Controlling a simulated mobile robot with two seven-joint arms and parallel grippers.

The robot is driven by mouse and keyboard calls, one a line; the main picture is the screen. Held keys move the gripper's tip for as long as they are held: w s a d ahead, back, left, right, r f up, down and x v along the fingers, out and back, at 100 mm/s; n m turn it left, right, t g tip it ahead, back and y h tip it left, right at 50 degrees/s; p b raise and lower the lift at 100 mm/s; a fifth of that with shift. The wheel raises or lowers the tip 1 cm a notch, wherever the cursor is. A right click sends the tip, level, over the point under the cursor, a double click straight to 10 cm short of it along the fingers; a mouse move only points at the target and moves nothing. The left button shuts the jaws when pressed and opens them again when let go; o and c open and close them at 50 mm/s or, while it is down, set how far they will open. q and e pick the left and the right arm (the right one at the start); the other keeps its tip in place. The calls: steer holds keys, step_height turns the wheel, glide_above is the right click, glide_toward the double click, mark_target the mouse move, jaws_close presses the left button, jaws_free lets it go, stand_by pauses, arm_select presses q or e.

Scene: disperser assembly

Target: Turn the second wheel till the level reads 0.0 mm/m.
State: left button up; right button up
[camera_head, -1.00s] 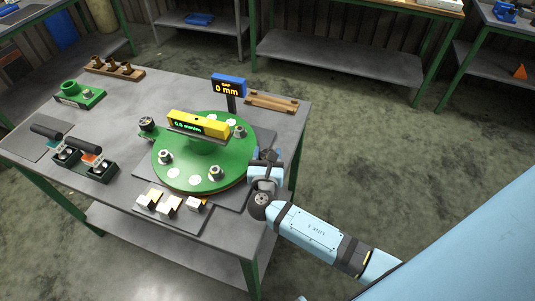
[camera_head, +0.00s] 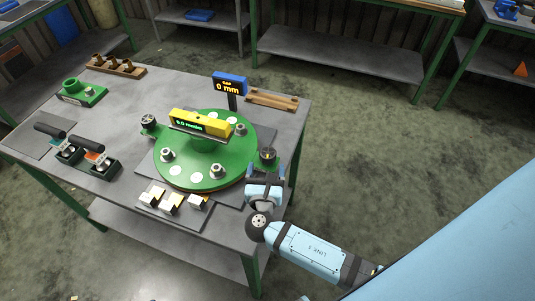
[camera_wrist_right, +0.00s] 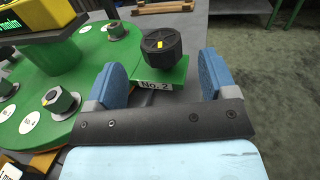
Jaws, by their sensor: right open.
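The second wheel, a black knob (camera_wrist_right: 161,46) with a yellow mark on top, sits on a green block labelled No. 2 (camera_wrist_right: 155,85). It also shows in the head view (camera_head: 268,154) at the right edge of the green disc (camera_head: 229,172). The yellow level (camera_head: 201,122) rests on the disc's raised middle, and its green display seems to read 0.0 mm/m. My right gripper (camera_wrist_right: 162,68) is open, its blue fingers apart on the near side of the wheel and not gripping it. It also shows in the head view (camera_head: 264,183). My left gripper is not in view.
Another black wheel (camera_head: 148,121) stands at the disc's left. A blue gap display (camera_head: 229,85) reads 0 mm behind the disc. Pale blocks (camera_head: 171,203) lie in front, toggle clamps (camera_head: 85,156) at the left. The floor right of the table is clear.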

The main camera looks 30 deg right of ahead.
steer(key=v, duration=0.5)
steer(key=shift+s+a+p, duration=0.2)
steer(key=shift+s+p, duration=0.05)
steer(key=shift+p, duration=0.15)
